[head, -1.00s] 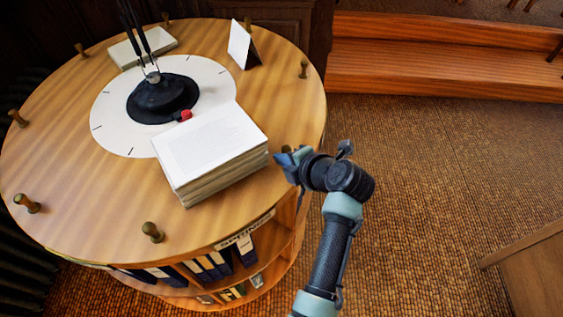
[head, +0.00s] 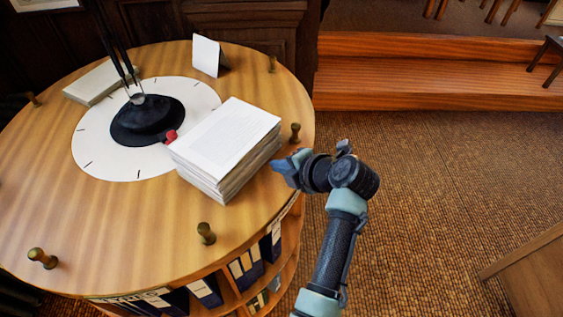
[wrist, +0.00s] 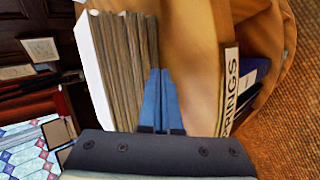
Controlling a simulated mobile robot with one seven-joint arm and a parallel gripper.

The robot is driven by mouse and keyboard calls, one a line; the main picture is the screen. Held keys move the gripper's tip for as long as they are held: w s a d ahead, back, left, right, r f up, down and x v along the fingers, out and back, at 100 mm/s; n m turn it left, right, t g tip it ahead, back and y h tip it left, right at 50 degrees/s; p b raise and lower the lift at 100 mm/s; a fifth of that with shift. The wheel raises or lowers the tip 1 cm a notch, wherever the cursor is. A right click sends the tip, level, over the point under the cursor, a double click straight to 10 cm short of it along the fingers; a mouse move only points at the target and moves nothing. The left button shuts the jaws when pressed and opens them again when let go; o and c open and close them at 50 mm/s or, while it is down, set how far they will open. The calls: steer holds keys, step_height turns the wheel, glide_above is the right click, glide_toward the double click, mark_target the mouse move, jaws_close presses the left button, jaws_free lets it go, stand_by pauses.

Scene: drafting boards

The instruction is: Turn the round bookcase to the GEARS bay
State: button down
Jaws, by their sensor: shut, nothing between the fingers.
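The round bookcase (head: 110,225) has a wooden top with several knobs, such as the front knob (head: 206,233) and the right knob (head: 295,132). Bays with binders show below its rim. A front label (head: 130,297) in the head view is too small to read. I see no GEARS label. My gripper (head: 283,167) is shut and empty at the right rim, beside the paper stack (head: 225,148). Its fingers (wrist: 161,75) overlap the stack's edge in the wrist view; contact is unclear.
A black lamp base (head: 147,120) stands on a white dial (head: 95,150) at the top's centre. A folded card (head: 206,55) and a book (head: 95,82) are behind it. Carpet (head: 440,190) is clear to the right; a wooden step (head: 430,75) lies beyond.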

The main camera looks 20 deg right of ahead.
step_height(320, 180, up, 8)
steer(key=p, duration=0.4)
stand_by(0.3)
steer(key=shift+s+a+r, duration=0.1)
